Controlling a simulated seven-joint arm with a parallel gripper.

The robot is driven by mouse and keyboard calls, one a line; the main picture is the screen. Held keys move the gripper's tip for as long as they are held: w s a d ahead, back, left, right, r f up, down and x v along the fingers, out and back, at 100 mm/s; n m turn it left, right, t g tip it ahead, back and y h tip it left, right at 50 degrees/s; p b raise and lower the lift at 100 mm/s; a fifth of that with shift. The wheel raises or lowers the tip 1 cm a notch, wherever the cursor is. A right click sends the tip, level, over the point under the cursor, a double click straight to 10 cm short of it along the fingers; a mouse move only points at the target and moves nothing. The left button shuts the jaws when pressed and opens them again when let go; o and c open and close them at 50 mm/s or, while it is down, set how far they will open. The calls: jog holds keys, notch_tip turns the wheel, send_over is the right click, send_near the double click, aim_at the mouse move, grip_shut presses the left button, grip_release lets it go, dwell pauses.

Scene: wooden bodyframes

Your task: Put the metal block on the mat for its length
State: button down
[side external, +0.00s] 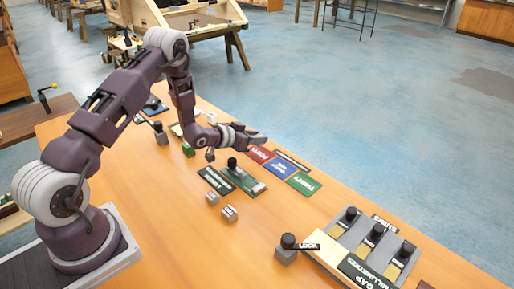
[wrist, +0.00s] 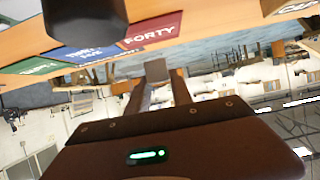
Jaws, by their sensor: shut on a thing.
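My gripper (side external: 258,137) points sideways above the table, near the far edge and the red mat. It is shut on a small grey block, which I take to be the metal block (wrist: 157,70), seen between the fingers in the wrist view. Three mats lie in a row: red "FORTY" (side external: 259,154), blue "TWENTY FIVE" (side external: 280,169) and green "THIRTY" (side external: 303,184). The wrist view shows them upside down or tilted: red (wrist: 152,30), blue (wrist: 85,55), green (wrist: 30,65). No block shows on them.
A green fixture (side external: 246,182) with a black knob stands near the mats, beside a dark label (side external: 216,180). Small grey blocks (side external: 229,213) lie in front.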

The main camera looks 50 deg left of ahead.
aim_at(257, 146)
jog(key=shift+f, duration=1.8)
jog(key=shift+f, duration=0.1)
jog(key=c, duration=1.1)
grip_release()
